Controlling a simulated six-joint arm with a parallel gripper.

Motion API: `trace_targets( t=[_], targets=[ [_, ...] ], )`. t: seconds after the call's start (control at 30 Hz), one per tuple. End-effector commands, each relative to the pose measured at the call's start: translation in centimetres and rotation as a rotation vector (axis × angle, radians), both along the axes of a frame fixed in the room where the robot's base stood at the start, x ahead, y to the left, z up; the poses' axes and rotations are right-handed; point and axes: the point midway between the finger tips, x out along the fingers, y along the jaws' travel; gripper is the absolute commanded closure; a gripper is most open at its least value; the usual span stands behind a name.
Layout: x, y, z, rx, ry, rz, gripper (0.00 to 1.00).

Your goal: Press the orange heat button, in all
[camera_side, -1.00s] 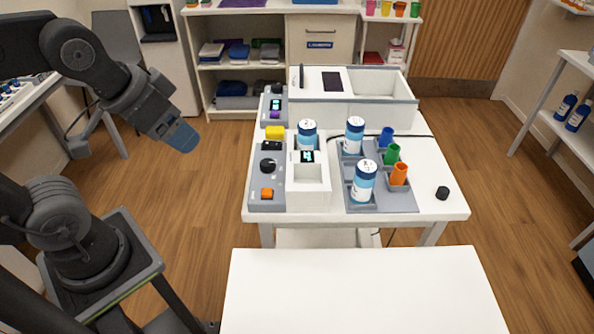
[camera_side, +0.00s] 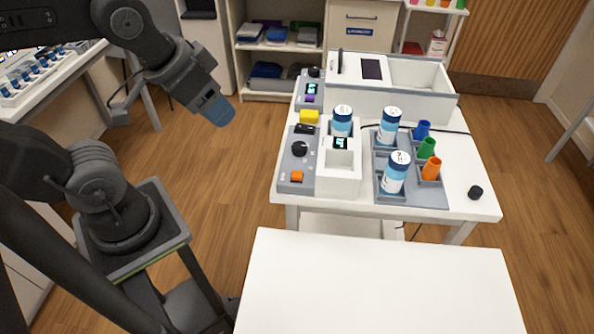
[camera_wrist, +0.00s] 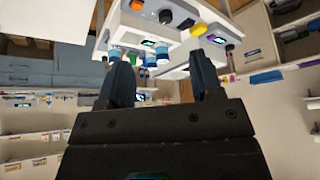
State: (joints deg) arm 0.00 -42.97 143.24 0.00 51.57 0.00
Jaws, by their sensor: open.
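My gripper (camera_side: 219,111) hangs in the air left of the table, above and apart from the button. In the wrist view its two dark fingers (camera_wrist: 160,75) are spread, with nothing held between them.
A yellow block (camera_side: 309,117) and a second panel with a purple button (camera_side: 309,98) are farther back. White-and-blue bottles (camera_side: 396,172) stand right of the button, some in a grey tray (camera_side: 425,196) with coloured cups. A white bin (camera_side: 420,73) is behind. The near white surface (camera_side: 380,285) is bare.

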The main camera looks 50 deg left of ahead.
Motion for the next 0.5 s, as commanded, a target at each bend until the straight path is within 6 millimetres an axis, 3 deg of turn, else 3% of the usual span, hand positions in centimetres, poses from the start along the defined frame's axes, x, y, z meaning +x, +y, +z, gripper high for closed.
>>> trace_targets(
  t=[0.07,0.5],
  targets=[
    [0.0,0.0,0.0,0.0,0.0,0.0,0.48],
    [0.0,0.0,0.0,0.0,0.0,0.0,0.9]
  ],
)
